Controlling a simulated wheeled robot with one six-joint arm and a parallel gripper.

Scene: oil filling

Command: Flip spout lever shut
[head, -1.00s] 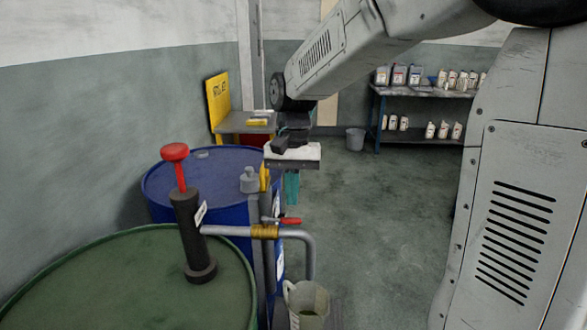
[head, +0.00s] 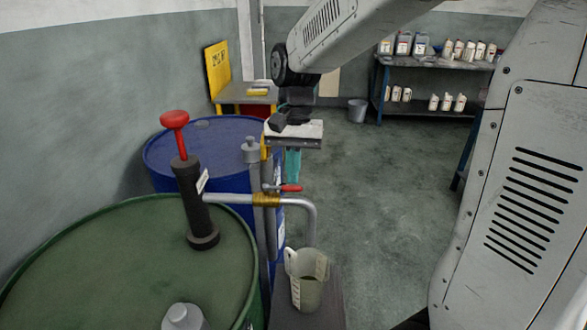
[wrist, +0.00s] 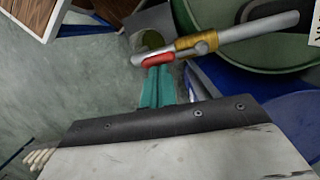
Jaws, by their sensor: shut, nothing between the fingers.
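The red spout lever (head: 290,188) sits above the pump's grey spout pipe (head: 302,203), by the brass collar (head: 266,200), and points to the right. My gripper (head: 292,168) has teal fingers pointing down, shut and empty, just above and behind the lever in the head view. In the wrist view, the fingertips of my gripper (wrist: 157,72) appear right at the red lever (wrist: 160,58); I cannot tell whether they touch. The clear measuring jug (head: 309,280) stands under the spout's downturned end, with some liquid in it.
The green drum (head: 110,260) carries the black pump with a red knob (head: 175,120). A blue drum (head: 165,170) stands behind. A shelf of bottles (head: 430,70) and a grey bucket (head: 357,110) are at the back. The floor on the right is clear.

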